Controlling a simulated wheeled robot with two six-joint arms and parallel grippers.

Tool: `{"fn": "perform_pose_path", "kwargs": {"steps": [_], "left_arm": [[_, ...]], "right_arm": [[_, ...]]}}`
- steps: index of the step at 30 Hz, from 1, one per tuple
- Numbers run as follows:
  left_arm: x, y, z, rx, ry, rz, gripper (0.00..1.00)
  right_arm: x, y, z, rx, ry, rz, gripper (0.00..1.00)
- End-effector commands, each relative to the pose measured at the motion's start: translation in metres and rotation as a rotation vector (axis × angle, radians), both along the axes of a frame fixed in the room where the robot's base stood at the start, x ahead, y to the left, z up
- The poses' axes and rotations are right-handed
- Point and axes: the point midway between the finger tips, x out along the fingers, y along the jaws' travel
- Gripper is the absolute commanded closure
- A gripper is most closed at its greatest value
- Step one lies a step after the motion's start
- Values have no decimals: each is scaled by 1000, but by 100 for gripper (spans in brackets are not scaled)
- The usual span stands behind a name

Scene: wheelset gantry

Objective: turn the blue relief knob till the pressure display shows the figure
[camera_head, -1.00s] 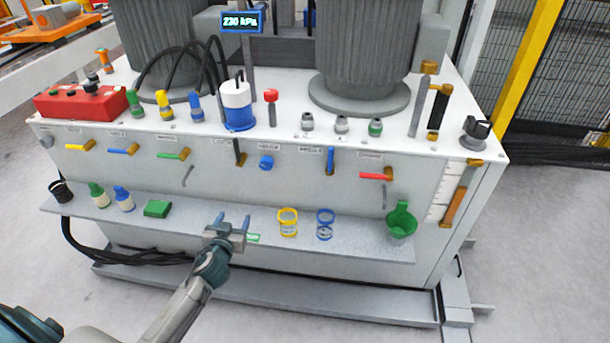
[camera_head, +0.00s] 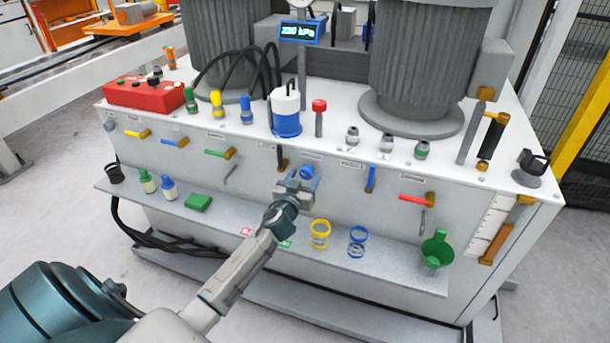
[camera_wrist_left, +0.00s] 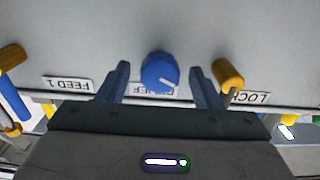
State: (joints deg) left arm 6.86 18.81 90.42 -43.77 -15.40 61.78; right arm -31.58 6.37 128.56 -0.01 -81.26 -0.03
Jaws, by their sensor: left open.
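The blue relief knob (camera_head: 307,173) sits on the front panel of the white cabinet. In the left wrist view the knob (camera_wrist_left: 160,73) lies between the two fingers of my left gripper (camera_wrist_left: 160,85), with a gap on each side. A label behind the knob is partly hidden. My left gripper (camera_head: 295,183) is open, in front of the panel at the knob. The pressure display (camera_head: 299,32) stands on a post at the back of the cabinet top and appears to read 220 kPa; its middle digit is hard to read. My right gripper is not in view.
Below, a shelf (camera_head: 390,262) holds a yellow ring-like item (camera_head: 320,234), a blue one (camera_head: 357,241) and a green funnel (camera_head: 436,250).

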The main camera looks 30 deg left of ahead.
Motion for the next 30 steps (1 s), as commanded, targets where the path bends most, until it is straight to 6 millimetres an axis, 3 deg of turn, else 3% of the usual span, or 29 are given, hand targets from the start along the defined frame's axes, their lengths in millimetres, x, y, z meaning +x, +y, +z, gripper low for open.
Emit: {"fn": "perform_pose_path", "kwargs": {"steps": [12,19,30], "left_arm": [[9,2,-1,1,1,0,41],[9,2,0,1,1,0,85],[9,2,-1,53,14,0,85]], "right_arm": [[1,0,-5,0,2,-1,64],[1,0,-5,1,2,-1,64],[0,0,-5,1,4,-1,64]]}}
